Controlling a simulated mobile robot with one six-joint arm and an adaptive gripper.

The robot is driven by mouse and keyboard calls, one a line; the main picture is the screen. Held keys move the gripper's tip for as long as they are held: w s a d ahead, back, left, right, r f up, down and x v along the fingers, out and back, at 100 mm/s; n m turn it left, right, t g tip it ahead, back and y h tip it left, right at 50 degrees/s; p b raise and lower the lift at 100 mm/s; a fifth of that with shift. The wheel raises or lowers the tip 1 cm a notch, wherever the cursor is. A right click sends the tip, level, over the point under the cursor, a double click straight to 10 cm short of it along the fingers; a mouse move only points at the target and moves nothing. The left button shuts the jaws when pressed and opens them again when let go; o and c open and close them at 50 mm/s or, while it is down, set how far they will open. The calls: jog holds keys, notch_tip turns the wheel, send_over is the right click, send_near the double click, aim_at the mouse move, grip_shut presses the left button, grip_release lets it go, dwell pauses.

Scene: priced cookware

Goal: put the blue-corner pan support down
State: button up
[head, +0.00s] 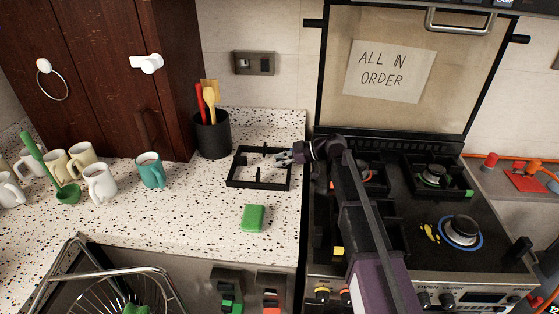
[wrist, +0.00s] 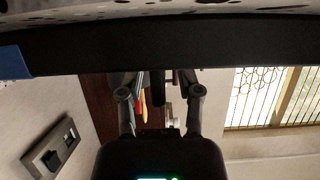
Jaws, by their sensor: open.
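The black square pan support (head: 258,186) lies flat on the speckled counter, just left of the stove. Its blue corner (wrist: 14,63) shows at the left of the wrist view, on a dark bar (wrist: 160,44) that crosses the picture. In the head view I cannot make out the blue. My gripper (head: 281,157) is at the support's right side, close to its bar. Its fingers are apart in the wrist view (wrist: 160,85). I cannot tell whether they touch the bar.
A black utensil pot (head: 212,137) stands behind the support, a green sponge (head: 253,218) in front. A teal mug (head: 151,171) and several cream mugs are left. The stove (head: 462,262) at right carries other supports. Counter is clear between sponge and sink.

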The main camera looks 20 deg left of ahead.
jog(key=shift+r, duration=0.1)
jog(key=shift+r+p, duration=0.6)
jog(key=shift+p, duration=0.1)
jog(key=p+v, duration=0.4)
jog(key=v, duration=0.8)
jog(key=shift+f, duration=0.1)
